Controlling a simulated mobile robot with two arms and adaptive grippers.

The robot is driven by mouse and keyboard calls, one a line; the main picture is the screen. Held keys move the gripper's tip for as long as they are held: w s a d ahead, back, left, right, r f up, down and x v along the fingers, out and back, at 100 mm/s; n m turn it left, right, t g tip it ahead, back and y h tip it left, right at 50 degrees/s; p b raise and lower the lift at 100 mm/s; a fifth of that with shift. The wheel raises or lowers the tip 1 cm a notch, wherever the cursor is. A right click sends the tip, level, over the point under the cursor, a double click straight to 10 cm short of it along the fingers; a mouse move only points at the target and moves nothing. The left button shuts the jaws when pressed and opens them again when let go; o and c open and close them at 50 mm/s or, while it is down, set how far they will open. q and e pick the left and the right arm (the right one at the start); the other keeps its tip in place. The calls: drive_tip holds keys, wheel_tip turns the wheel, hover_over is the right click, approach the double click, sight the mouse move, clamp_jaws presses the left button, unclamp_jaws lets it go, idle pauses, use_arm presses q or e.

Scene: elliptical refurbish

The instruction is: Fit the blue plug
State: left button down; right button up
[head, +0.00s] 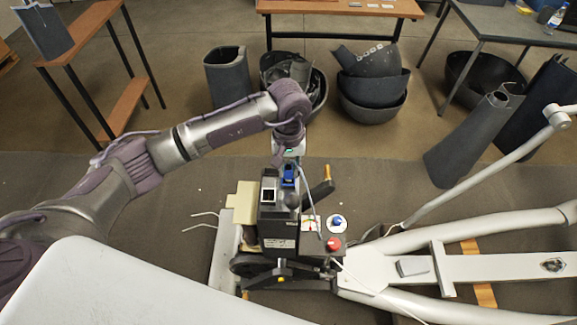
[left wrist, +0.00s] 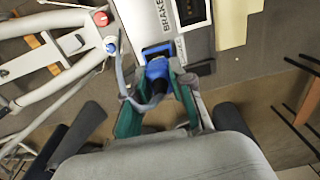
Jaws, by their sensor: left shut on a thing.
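The blue plug (left wrist: 157,72) is at the mouth of a blue-rimmed socket (left wrist: 152,51) on the grey machine housing, beside the word BRAKE. I cannot tell how deep it sits. It also shows in the head view (head: 289,174). A grey cable bends away from the plug. My left gripper (left wrist: 158,86) is shut on the plug, with green-lined fingers on both sides. In the head view my left gripper (head: 287,160) reaches down over the back of the dark machine head (head: 279,229). My right gripper is in neither view.
A red knob (head: 333,244) and a blue knob (head: 337,222) sit on the machine's right. An orange-tipped handle (head: 326,177) sticks up beside the gripper. Pale frame tubes (head: 480,217) spread right. Dark bins (head: 374,85) stand behind, with free floor between.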

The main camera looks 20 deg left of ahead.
use_arm(q)
drive_tip(key=shift+f+b, duration=0.65)
drive_tip(key=shift+b, duration=0.15)
idle(0.9)
drive_tip(key=c, duration=0.9)
unclamp_jaws()
drive_tip(key=shift+c, duration=0.2)
drive_tip(key=shift+r, duration=0.15)
wheel_tip(320, 180, up, 12)
drive_tip(key=shift+f, duration=0.15)
